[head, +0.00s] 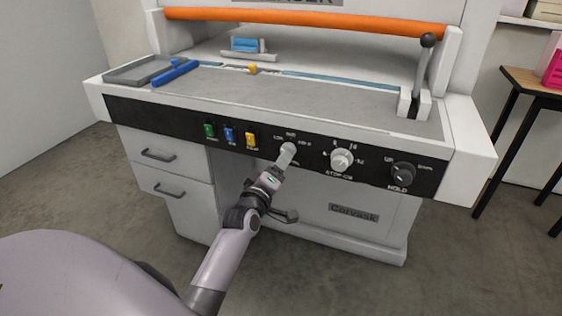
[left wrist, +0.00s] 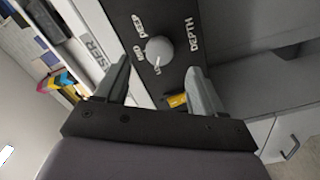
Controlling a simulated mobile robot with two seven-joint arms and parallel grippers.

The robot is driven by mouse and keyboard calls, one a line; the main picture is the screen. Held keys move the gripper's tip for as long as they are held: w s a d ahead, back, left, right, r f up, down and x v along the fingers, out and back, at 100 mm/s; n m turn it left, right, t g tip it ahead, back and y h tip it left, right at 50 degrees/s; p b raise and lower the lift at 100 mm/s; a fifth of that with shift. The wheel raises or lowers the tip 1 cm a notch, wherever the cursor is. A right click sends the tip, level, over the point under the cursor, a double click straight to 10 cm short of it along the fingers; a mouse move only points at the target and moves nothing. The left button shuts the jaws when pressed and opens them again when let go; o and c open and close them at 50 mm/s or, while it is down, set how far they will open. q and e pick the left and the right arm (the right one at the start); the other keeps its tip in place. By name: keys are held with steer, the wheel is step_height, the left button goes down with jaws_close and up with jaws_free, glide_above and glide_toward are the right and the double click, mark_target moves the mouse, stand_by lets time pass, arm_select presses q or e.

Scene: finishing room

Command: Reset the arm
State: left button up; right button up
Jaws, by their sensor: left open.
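My left gripper (head: 281,164) reaches up to the front control panel of the press machine in the head view. Its tip overlaps the grey depth knob (head: 289,147). In the left wrist view its two grey fingers (left wrist: 158,66) are spread apart, with the round depth knob (left wrist: 159,49) showing between and beyond them. A gap shows on both sides of the knob and nothing is held. The knob's white mark points toward the gripper side. My right gripper is in neither view.
On the panel are green, blue and yellow switches (head: 251,141), a white knob (head: 341,160) and a black hold knob (head: 402,173). A black-tipped lever (head: 424,62) stands at the right. A wooden table (head: 535,84) is farther right. Open floor lies in front.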

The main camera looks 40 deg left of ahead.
arm_select(q)
steer(key=shift+s, duration=0.15)
stand_by(0.4)
steer(key=s+d+f+m+g+h+p, duration=0.3)
steer(key=s+d+m, duration=0.5)
steer(key=s, duration=0.5)
steer(key=s+d+f+m+g+h+p, duration=0.3)
steer(key=s+d+f+m+p, duration=0.3)
steer(key=s, duration=0.8)
steer(key=d+m+g, duration=0.1)
steer(key=d+m, duration=0.2)
steer(key=shift+d+p, duration=0.15)
steer(key=shift+p, duration=0.2)
steer(key=shift+f, duration=0.1)
